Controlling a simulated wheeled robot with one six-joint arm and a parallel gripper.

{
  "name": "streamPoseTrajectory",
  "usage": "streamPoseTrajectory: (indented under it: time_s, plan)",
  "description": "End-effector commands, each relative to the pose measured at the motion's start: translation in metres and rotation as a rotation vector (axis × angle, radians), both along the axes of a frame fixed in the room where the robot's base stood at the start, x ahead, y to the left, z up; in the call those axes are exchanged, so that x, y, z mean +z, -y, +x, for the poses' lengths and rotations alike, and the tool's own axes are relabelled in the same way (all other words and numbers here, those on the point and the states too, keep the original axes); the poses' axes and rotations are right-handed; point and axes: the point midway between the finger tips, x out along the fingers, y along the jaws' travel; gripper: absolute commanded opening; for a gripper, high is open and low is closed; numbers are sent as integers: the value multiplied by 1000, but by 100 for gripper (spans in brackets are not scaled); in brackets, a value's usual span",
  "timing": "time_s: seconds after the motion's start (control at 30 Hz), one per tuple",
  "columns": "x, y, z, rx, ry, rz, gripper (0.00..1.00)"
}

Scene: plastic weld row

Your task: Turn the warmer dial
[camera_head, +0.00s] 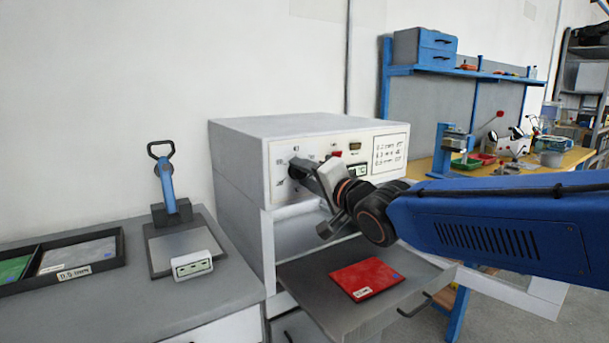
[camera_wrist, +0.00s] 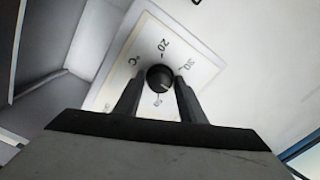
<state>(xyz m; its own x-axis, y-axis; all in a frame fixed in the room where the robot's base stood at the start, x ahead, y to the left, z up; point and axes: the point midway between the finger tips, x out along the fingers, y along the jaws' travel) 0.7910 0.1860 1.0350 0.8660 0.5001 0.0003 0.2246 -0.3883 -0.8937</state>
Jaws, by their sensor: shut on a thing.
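The warmer (camera_head: 237,160) is a light grey box with a white front panel, on the bench at centre. Its dial (camera_wrist: 160,78) is a dark round knob on a scale plate with marks such as 20 and 30, seen in the wrist view. My gripper (camera_wrist: 158,85) has its two dark fingers on either side of the dial, shut on it. In the head view, my gripper (camera_head: 300,168) reaches the left part of the panel and hides most of the dial.
A red sheet (camera_head: 366,279) lies on the grey shelf (camera_head: 310,290) below the warmer. A blue-handled press (camera_head: 168,190) and a small white display box (camera_head: 192,265) stand on the left bench. A black tray (camera_head: 105,262) holds sheets at far left. A blue-framed workbench (camera_head: 455,298) stands behind my arm.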

Motion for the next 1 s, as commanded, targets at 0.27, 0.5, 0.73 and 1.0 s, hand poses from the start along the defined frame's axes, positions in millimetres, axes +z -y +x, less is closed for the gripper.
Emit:
streamPoseTrajectory:
  time_s: [0.27, 0.5, 0.73, 1.0]
  plan:
    - [-1, 0, 0, 0, -6, 4, 14]
    - [-1, 0, 0, 0, -6, 4, 55]
    - [-1, 0, 0, 0, -4, 6, 55]
    - [0, 6, -11, -1, -4, 7, 55]
